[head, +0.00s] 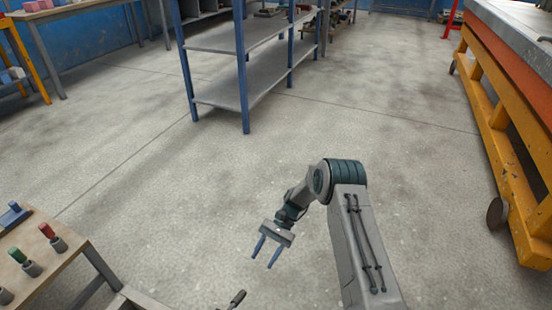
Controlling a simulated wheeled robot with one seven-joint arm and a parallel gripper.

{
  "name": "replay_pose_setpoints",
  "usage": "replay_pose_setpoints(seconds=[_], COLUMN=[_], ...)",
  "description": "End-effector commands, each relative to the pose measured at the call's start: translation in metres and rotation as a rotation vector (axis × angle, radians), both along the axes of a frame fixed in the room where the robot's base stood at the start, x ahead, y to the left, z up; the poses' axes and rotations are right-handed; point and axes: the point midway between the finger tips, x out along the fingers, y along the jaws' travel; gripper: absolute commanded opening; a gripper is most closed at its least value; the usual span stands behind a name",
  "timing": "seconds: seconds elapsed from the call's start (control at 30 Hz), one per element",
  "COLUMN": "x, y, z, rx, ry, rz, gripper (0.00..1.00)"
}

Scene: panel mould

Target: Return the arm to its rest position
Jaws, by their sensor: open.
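My gripper (265,252) is in the lower middle of the head view, at the end of my bent arm (350,225). Its two blue fingers are apart, point down, and have nothing between them. It hangs over bare concrete floor, clear of the furniture around it.
A wooden table (65,260) at lower left bears red and green pieces in grey holders. A blue-and-grey shelf rack (232,92) stands ahead. An orange-yellow bench (500,140) with a wheel stands at right. The floor (410,130) between rack and bench is free.

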Motion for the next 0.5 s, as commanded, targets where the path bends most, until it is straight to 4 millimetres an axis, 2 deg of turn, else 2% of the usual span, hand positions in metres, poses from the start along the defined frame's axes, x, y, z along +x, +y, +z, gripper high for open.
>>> replay_pose_setpoints(seconds=[0.07, 0.17, 0.27, 0.5], x=[0.000, 0.003, 0.008, 0.014], y=[0.000, -0.003, -0.010, -0.040], z=[0.002, 0.019, 0.056, 0.178], rx=[0.000, -0.006, -0.019, -0.075], ry=[-0.002, -0.023, -0.072, -0.256], rz=[0.000, 0.005, 0.017, 0.060], gripper=[0.43, 0.43, 0.43, 0.43])
